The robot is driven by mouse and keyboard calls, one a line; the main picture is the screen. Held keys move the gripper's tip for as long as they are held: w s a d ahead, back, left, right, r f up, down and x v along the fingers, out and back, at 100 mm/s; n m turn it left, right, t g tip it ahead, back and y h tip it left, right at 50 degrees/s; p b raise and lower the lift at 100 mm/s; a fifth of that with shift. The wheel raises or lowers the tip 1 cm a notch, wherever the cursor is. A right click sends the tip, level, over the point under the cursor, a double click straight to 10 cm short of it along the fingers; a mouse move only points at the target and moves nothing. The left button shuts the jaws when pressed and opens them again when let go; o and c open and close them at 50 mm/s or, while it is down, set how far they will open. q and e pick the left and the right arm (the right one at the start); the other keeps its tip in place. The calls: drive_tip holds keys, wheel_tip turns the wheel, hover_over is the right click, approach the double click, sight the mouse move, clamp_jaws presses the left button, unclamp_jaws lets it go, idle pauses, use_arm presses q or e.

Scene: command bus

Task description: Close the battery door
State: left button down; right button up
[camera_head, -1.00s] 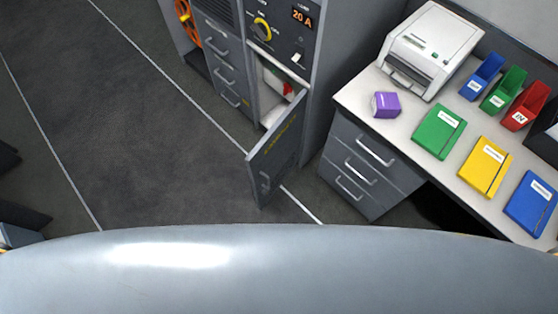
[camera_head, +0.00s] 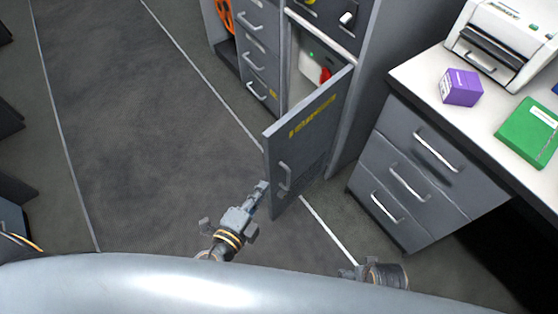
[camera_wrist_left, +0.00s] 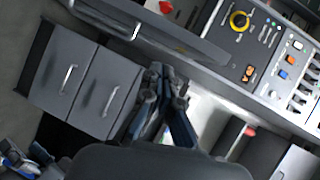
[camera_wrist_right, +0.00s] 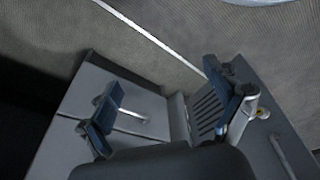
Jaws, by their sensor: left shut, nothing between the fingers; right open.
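The battery door (camera_head: 318,122) is a grey panel with yellow lettering, standing open from the cabinet in the head view. Its handle (camera_head: 285,178) is near the free edge. Through the opening, the compartment (camera_head: 312,62) shows a red item. My left gripper (camera_head: 262,187) is shut and empty, its tip close to the lower free edge of the door; whether it touches cannot be told. In the left wrist view its fingers (camera_wrist_left: 168,72) are together. My right gripper (camera_wrist_right: 165,95) is open and empty in the right wrist view; its arm shows low in the head view.
A desk with grey drawers (camera_head: 408,180) stands right of the door. A purple box (camera_head: 461,87), a green folder (camera_head: 527,132) and a white printer (camera_head: 508,38) are on it. Grey cabinet drawers (camera_head: 258,55) are left of the compartment. The floor (camera_head: 150,130) at left is clear.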

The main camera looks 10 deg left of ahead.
sight(278, 143)
use_arm(q)
wheel_tip(278, 143, up, 6)
drive_tip(key=s+d+m+t+h+b, duration=0.1)
drive_tip(key=d+m+t+h+b, duration=0.1)
drive_tip(key=d+b, duration=0.1)
drive_tip(key=shift+w+a+r+p, duration=0.15)
drive_tip(key=shift+w+p, duration=1.05)
drive_tip(key=shift+w, duration=1.65)
drive_tip(key=shift+w+d+r+p, duration=0.1)
drive_tip(key=shift+w+p, duration=1.05)
drive_tip(key=shift+w, duration=1.7)
use_arm(e)
drive_tip(key=s+f, duration=0.5)
drive_tip(key=f, duration=0.6)
drive_tip(key=shift+s+d+f+g, duration=0.2)
drive_tip(key=shift+s+d+g, duration=0.1)
drive_tip(key=shift+d, duration=0.1)
use_arm(q)
drive_tip(key=shift+w+a, duration=0.1)
drive_tip(key=shift+a, duration=0.1)
